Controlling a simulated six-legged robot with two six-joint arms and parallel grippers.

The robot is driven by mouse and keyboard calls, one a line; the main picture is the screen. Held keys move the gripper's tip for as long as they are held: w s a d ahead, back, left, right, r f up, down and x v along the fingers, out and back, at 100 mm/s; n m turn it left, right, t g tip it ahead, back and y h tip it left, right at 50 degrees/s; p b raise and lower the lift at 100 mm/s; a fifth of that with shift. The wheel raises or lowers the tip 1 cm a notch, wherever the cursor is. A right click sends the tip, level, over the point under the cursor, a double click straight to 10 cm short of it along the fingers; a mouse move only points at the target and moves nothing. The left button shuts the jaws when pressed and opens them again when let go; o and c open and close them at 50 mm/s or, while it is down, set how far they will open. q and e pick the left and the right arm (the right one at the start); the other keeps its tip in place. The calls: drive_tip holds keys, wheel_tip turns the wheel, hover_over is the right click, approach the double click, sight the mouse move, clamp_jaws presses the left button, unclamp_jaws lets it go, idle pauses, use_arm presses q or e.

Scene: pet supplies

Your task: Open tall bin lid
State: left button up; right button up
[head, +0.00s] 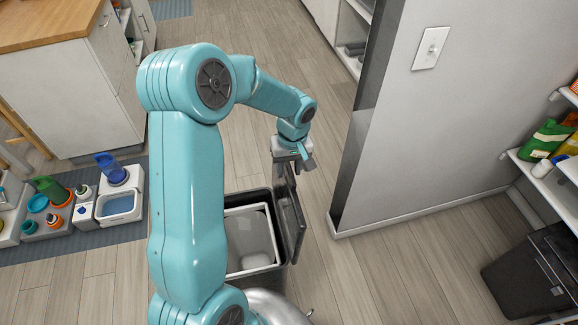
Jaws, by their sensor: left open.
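The tall dark bin (284,279) stands on the floor, partly hidden behind my left arm. A light grey inner container shows through its open top. Its dark lid (291,215) is up, standing roughly upright along the bin's right side. My left gripper (293,163) is open, pointing down at the far upper end of the lid. I cannot tell whether its fingers touch the lid. My right gripper is not in view.
A wall corner with a light switch (430,48) stands close to the right of the bin. Another dark bin (515,286) is at the lower right, below shelves. Pet bowls and bottles sit on a mat (95,238) at the left. Wooden floor beyond the bin is clear.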

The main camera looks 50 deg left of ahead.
use_arm(q)
clamp_jaws()
drive_tip(key=s+a, duration=0.1)
drive_tip(key=s+b, duration=0.1)
drive_tip(key=s, duration=0.1)
drive_tip(key=s+a+b, duration=0.1)
drive_tip(key=s, duration=0.1)
drive_tip(key=shift+a, duration=0.3)
unclamp_jaws()
drive_tip(key=shift+s, duration=0.1)
wheel_tip(320, 180, up, 16)
drive_tip(key=w, duration=0.1)
drive_tip(key=shift+d+r, duration=0.2)
drive_tip(key=shift+d, duration=0.05)
